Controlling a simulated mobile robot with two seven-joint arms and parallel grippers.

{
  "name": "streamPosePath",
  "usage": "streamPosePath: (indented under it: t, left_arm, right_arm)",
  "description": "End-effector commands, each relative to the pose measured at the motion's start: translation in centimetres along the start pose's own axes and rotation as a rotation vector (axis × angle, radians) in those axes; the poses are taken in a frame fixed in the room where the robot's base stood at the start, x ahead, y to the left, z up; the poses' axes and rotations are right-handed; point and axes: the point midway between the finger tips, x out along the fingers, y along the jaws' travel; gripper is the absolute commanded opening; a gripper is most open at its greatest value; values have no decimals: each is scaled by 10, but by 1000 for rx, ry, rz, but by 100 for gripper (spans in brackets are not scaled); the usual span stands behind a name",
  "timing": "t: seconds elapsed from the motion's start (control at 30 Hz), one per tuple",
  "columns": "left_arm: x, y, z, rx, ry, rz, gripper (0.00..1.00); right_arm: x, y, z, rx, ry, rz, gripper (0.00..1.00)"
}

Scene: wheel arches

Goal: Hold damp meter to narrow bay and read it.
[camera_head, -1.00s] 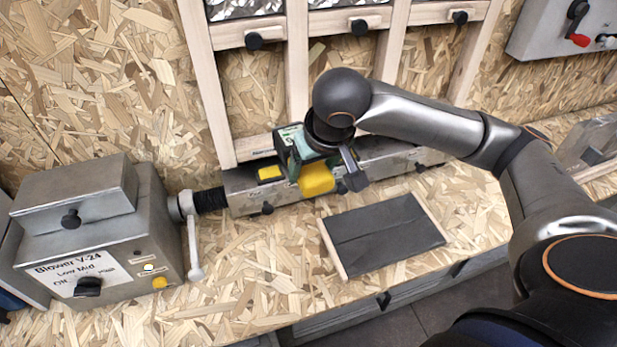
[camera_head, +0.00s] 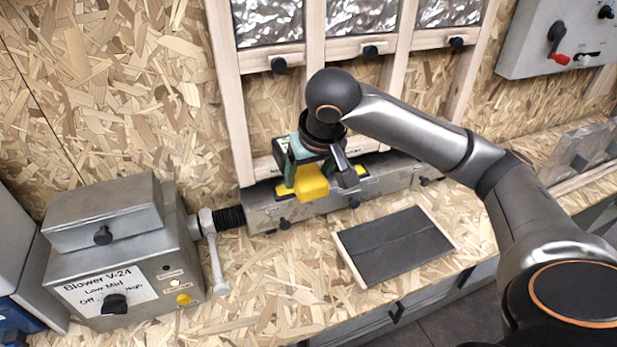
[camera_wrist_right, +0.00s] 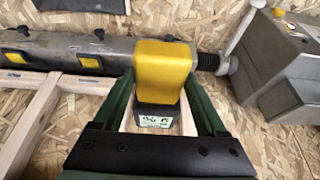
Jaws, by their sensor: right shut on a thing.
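My right gripper (camera_head: 309,165) is shut on the yellow damp meter (camera_head: 311,183), in front of the stud wall and just above the metal duct. In the right wrist view the meter (camera_wrist_right: 162,75) sits between the green fingers (camera_wrist_right: 158,105). A small pale panel with dark marks shows at its dark end; I cannot read the marks. The bays between the wooden studs include a left bay (camera_head: 268,110), a middle bay (camera_head: 355,85) and a right bay (camera_head: 437,75). I cannot tell for certain which is the narrow one. My left gripper is out of view.
The metal duct (camera_head: 395,178) with yellow pads runs along the wall foot, joined by a black hose to the blower box (camera_head: 125,250). A dark panel (camera_head: 395,247) lies on the bench before it. A grey control box (camera_head: 560,40) hangs upper right.

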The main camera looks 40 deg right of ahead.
Motion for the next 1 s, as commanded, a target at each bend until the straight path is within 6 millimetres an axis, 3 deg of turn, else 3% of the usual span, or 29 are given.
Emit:
streamPosePath:
  t: [0.6,1.0]
  left_arm:
    - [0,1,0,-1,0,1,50]
    - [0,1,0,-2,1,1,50]
  right_arm:
    - [26,-1,-66,2,2,-3,30]
    - [33,-1,-80,0,3,-2,30]
